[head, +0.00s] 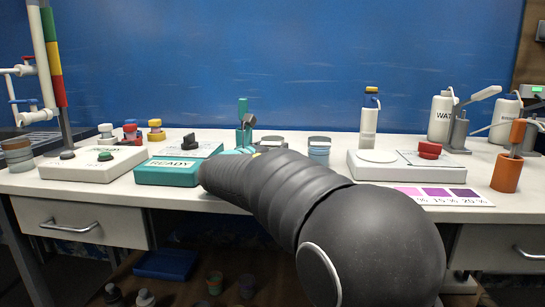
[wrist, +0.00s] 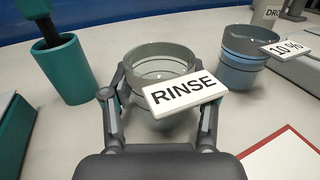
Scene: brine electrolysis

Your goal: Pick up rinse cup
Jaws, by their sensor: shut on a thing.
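The rinse cup (wrist: 158,62) is a clear grey cup with a white label reading RINSE (wrist: 185,93) on its near side. My gripper (wrist: 163,92) is shut on it, one finger on each side. The cup is upright; I cannot tell whether its base touches the table. In the head view only the grey upper part of the rinse cup (head: 272,141) shows behind my arm, and my gripper's fingers are hidden there.
A blue-banded cup labelled 10 % (wrist: 243,57) stands to the right, and a teal holder (wrist: 68,70) close on the left. A teal READY box (head: 168,172) and a white device with a red knob (head: 395,166) flank my arm. The white table (head: 480,180) has little free room.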

